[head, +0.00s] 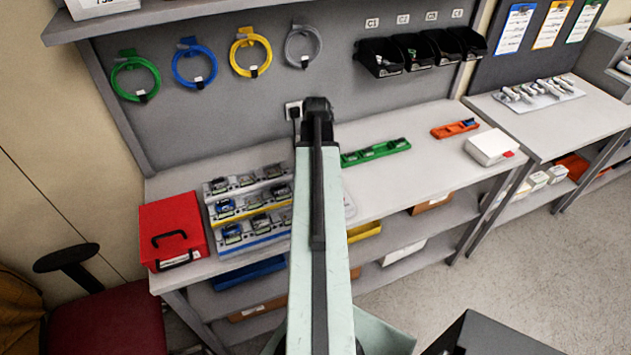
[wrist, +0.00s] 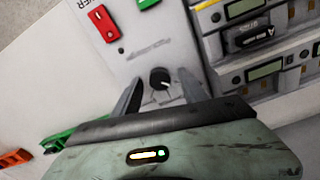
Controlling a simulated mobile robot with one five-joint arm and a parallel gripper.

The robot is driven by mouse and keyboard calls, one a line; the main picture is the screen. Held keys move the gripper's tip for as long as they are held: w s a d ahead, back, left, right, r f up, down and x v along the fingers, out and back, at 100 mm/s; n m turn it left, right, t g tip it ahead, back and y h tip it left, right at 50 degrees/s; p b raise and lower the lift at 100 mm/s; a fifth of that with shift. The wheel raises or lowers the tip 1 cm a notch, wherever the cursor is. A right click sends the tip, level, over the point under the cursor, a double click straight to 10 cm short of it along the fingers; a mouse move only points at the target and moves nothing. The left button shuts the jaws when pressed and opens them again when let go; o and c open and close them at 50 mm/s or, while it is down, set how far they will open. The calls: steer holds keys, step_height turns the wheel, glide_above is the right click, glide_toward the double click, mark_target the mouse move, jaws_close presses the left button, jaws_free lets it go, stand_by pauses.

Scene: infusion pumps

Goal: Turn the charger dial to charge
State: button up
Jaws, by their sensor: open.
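In the wrist view, the charger dial (wrist: 160,78) is a small round black knob with a light pointer mark, on a pale grey panel (wrist: 165,43). Marks ring the dial, but they are too small to read. My gripper (wrist: 158,90) is open. Its two fingers stand to the left and right of the dial, apart from it as far as I can see. In the head view my arm hides the dial and my gripper.
A red switch (wrist: 103,22) sits on the panel beside the dial. Pump bays (wrist: 262,75) stand at the right. In the head view, a red case (head: 165,217), a green tray (head: 385,151) and an orange tray (head: 455,129) lie on the bench.

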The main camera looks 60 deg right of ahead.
steer(key=shift+f, duration=0.1)
jaws_close()
steer(key=shift+m, duration=0.3)
steer(key=m, duration=0.3)
steer(key=shift+m, duration=2.5)
